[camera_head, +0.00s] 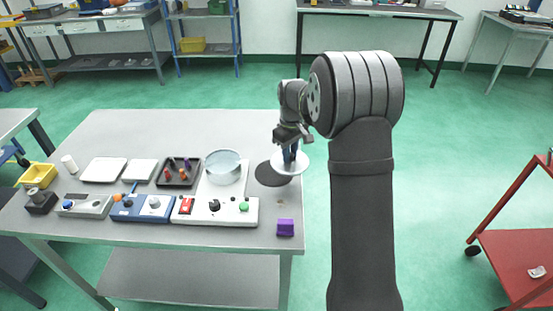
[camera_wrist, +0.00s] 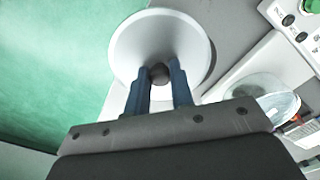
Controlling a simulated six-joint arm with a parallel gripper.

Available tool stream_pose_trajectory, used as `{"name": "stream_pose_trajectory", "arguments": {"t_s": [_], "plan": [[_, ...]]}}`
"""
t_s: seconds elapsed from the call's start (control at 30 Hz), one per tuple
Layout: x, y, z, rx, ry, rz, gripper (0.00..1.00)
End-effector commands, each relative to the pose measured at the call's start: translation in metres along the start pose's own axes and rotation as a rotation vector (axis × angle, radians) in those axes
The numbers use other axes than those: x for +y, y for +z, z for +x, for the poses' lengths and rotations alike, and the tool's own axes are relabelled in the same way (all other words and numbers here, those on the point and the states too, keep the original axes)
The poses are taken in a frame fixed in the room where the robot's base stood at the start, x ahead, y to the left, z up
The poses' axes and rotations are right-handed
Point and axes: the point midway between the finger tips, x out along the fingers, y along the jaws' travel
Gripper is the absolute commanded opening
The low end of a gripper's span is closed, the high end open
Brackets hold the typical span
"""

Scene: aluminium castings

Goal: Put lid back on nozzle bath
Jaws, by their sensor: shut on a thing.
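The lid is a white round disc (camera_head: 290,170) with a dark knob (camera_wrist: 159,72) in its middle. My gripper (camera_head: 290,155) is shut on the knob, with one blue finger on each side of it in the wrist view (camera_wrist: 159,80). The lid is held near the table's right edge, roughly level, and appears raised off the table. The nozzle bath (camera_head: 223,167) is an open, clear round bowl on a white control unit, left of the lid. It also shows at the right of the wrist view (camera_wrist: 272,92). The lid hides part of the table edge.
A dark round patch (camera_head: 271,175) lies on the table (camera_head: 140,130) beside the lid. A dark tray (camera_head: 177,172) stands left of the bath. A purple block (camera_head: 285,228) lies near the front right corner.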

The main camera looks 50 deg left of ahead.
Motion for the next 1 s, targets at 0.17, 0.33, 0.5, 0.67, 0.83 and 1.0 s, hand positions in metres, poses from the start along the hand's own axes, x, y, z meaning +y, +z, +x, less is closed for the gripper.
{"name": "stream_pose_trajectory", "arguments": {"t_s": [0.17, 0.33, 0.5, 0.67, 0.83, 1.0], "plan": [[0.017, 0.033, -0.023, 0.002, 0.001, 0.004, 0.00], [0.025, 0.049, -0.034, 0.001, 0.001, 0.000, 0.00], [0.015, 0.031, -0.042, 0.003, 0.002, -0.054, 0.00], [-0.022, -0.024, -0.050, 0.003, 0.002, -0.180, 0.00], [-0.076, -0.083, -0.060, 0.003, 0.001, -0.331, 0.00], [-0.124, -0.124, -0.069, 0.005, 0.001, -0.447, 0.00]]}}
